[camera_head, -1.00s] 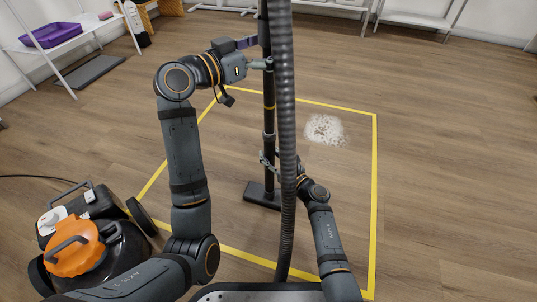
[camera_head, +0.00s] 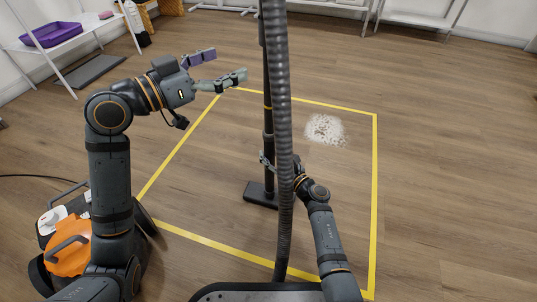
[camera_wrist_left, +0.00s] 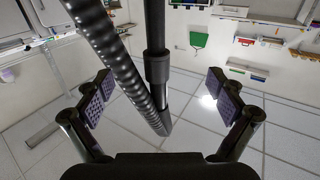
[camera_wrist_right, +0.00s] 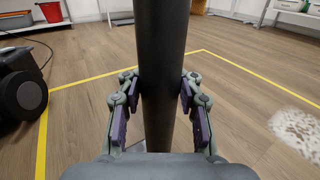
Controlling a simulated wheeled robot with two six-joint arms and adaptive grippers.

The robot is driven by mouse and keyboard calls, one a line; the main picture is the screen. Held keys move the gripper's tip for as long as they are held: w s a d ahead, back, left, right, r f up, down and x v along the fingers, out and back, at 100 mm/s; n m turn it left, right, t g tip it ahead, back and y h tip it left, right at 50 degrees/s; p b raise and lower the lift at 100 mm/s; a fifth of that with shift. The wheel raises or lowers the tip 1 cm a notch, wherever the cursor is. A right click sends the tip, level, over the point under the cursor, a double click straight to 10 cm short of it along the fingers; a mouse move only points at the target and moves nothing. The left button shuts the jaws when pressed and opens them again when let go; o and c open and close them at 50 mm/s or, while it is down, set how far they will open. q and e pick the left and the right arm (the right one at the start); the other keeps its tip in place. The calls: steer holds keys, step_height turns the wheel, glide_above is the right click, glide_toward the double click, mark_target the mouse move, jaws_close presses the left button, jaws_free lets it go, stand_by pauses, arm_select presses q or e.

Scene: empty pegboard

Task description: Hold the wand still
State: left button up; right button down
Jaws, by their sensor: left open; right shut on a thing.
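The wand is a black upright tube (camera_head: 268,125) with a flat floor head (camera_head: 261,194) resting on the floor. A ribbed grey hose (camera_head: 283,130) hangs in front of it. My right gripper (camera_head: 270,162) is shut on the lower tube; the right wrist view shows the tube (camera_wrist_right: 162,60) between its pads (camera_wrist_right: 160,112). My left gripper (camera_head: 226,66) is open and empty, left of the upper tube and apart from it. In the left wrist view its fingers (camera_wrist_left: 160,98) are spread wide, with the tube (camera_wrist_left: 157,60) and hose (camera_wrist_left: 115,60) beyond them.
A yellow tape outline (camera_head: 376,190) marks the floor around the wand. A white spill (camera_head: 325,129) lies inside it at right. The orange-and-black vacuum body (camera_head: 69,256) stands at lower left. A white table with a purple tray (camera_head: 50,35) is at far left.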

stand_by(0.3)
steer(key=c, duration=0.8)
jaws_free()
steer(key=shift+f, duration=0.1)
